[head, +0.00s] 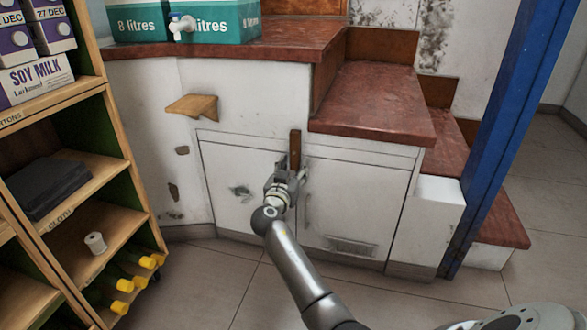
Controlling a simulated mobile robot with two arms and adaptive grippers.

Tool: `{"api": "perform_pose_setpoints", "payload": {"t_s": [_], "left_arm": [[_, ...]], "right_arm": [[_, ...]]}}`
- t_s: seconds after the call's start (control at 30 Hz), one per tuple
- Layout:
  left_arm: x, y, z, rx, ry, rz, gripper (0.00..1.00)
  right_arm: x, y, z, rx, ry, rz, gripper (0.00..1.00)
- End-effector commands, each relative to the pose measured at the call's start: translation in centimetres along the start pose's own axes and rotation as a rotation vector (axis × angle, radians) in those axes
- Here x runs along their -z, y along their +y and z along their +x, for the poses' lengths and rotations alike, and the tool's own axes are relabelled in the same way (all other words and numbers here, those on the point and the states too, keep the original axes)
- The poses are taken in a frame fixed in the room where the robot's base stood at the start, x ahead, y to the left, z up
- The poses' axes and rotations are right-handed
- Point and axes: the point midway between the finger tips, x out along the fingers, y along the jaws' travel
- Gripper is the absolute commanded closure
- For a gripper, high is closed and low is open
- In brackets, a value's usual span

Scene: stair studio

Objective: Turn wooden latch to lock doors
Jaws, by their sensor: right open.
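The wooden latch (295,146) is a dark brown strip standing upright near the top of the seam between two white cupboard doors. The left door (230,178) and the right door (362,200) look closed beneath the red steps. My right gripper (284,172) is open at the lower part of the latch. Its fingers hide the latch's lower end, and I cannot tell whether they touch it. My left gripper is not in view.
A wooden shelf rack (118,165) with cartons, cloth and bottles stands at the left. A blue post (507,130) rises at the right. The tiled floor (225,275) before the doors is clear.

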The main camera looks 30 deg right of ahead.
Motion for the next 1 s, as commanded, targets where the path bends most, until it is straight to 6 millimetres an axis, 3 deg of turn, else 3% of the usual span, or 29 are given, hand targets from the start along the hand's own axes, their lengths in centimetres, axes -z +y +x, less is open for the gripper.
{"api": "perform_pose_setpoints", "payload": {"t_s": [0.6, 1.0], "left_arm": [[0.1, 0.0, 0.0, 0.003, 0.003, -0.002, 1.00], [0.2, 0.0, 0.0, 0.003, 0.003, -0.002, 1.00]], "right_arm": [[-0.2, 0.0, -10.4, 0.001, -0.003, 0.000, 0.54], [-0.1, 0.0, -11.7, 0.000, -0.001, -0.002, 0.54]]}}
